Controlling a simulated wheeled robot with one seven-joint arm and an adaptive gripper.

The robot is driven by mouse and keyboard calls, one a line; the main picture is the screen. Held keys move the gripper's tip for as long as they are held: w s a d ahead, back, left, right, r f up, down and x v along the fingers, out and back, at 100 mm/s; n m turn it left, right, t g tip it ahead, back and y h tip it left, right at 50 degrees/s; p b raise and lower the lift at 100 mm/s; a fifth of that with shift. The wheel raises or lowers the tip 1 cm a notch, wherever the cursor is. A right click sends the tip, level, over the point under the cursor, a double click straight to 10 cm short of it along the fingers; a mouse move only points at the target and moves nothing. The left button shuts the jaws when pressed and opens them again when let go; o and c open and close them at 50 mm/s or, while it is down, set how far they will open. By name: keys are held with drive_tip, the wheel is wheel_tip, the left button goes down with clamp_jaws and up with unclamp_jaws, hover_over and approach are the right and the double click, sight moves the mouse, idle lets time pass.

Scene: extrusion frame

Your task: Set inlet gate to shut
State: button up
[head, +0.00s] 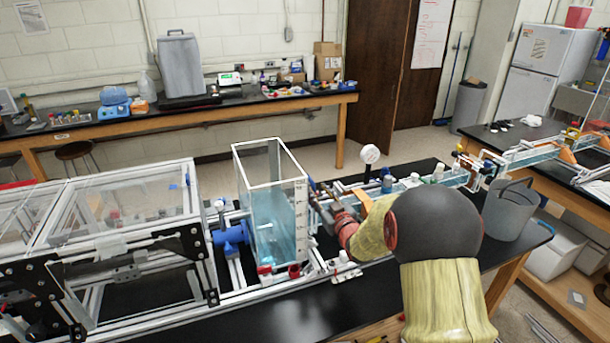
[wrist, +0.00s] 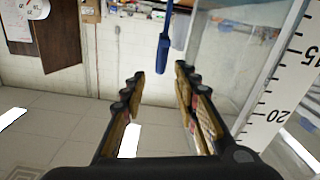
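A clear tank (head: 270,210) with a white rim and blue-tinted water stands on the black bench. Its wall (wrist: 225,60) and printed scale (wrist: 283,85) fill the right of the wrist view. A blue handle-like piece (wrist: 163,52) on a thin stem shows beyond my fingertips, between their lines; I cannot tell for certain that it is the inlet gate's handle. My gripper (wrist: 160,80) is open, with nothing between its fingers. In the head view my gripper (head: 322,194) is just right of the tank, small and partly hidden by my arm.
A framed clear enclosure (head: 120,205) stands left of the tank, with a blue pipe fitting (head: 230,236) between. A water channel (head: 440,180) with fittings runs right, beside a round white gauge (head: 370,154). A grey bucket (head: 508,212) stands at the bench's right end.

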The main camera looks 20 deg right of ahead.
sight(313, 184)
drive_tip(key=w, duration=0.8)
drive_tip(key=shift+b, duration=0.3)
drive_tip(key=shift+s+r, duration=0.1)
drive_tip(key=c, duration=0.3)
drive_tip(key=c, duration=0.4)
clamp_jaws()
